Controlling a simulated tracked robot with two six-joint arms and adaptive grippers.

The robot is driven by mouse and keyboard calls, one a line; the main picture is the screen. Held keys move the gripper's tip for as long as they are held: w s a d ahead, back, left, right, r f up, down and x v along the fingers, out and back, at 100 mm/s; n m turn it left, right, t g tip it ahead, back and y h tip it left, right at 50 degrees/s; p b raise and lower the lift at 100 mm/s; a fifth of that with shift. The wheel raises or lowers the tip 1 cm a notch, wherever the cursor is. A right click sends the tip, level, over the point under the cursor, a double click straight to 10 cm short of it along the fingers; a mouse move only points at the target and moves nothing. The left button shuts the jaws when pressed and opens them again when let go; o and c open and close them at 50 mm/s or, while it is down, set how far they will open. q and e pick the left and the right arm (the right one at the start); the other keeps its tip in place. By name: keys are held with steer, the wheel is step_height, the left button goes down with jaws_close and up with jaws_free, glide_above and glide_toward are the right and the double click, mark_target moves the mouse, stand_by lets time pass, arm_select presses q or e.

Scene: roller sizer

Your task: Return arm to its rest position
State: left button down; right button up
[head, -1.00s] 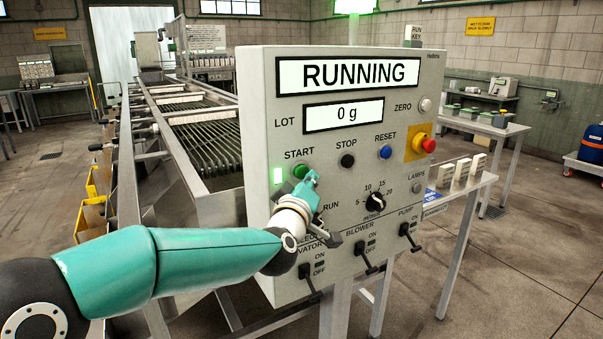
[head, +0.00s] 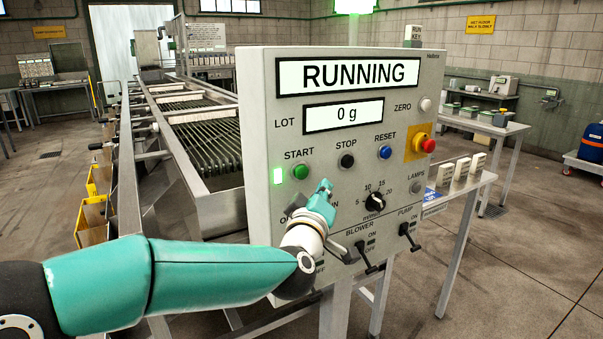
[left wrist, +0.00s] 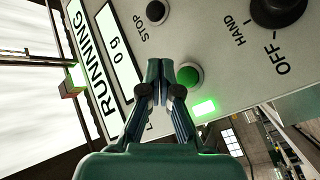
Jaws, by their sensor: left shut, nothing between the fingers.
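My left arm comes in from the left in the head view, and its left gripper (head: 325,187) is in front of the control panel (head: 262,120), below the STOP button (head: 347,161). The left wrist view shows the gripper's fingers (left wrist: 162,85) shut and empty, pointing toward the panel near the green START button (left wrist: 189,76). START also shows uncovered in the head view (head: 301,171), up and left of the gripper. The panel display (head: 348,76) reads RUNNING, and the lot display (head: 343,115) reads 0 g. My right gripper is not in view.
The blower switch (head: 368,264) and pump switch (head: 410,238) stick out low on the panel, close to my arm. The dial (head: 375,202) is right of the gripper. The roller sizer (head: 205,140) stretches behind at left. A side table (head: 470,190) stands right.

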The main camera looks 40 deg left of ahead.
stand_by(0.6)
